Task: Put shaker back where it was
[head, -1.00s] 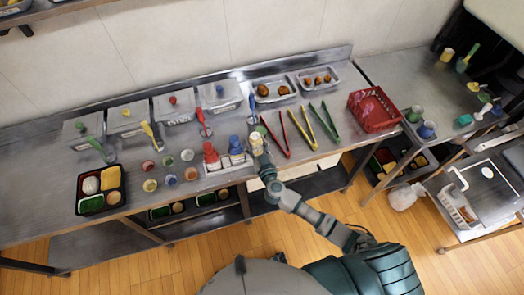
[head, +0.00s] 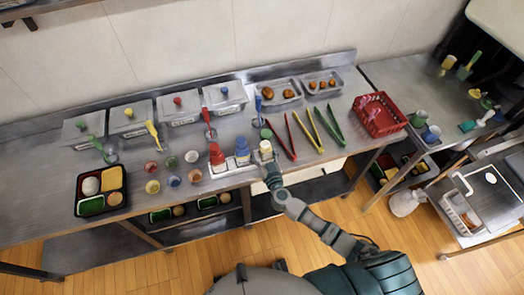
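A red shaker (head: 217,156) and a blue shaker (head: 242,150) stand upright side by side in a pale rack (head: 222,173) at the front edge of the steel counter. A whitish shaker (head: 265,147) with a green part by its top stands just right of the blue one, at the rack's right end. My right gripper (head: 265,158) is right at the whitish shaker, reaching up from the front. Its fingers are small and partly merge with the shaker, so I cannot tell whether they grip it. My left gripper is not in view.
Small round cups (head: 172,162) sit left of the rack. Red tongs (head: 289,135), yellow tongs (head: 308,132) and green tongs (head: 327,128) lie to the right. A red basket (head: 380,117) stands farther right. A filled bento tray (head: 126,190) lies at the left.

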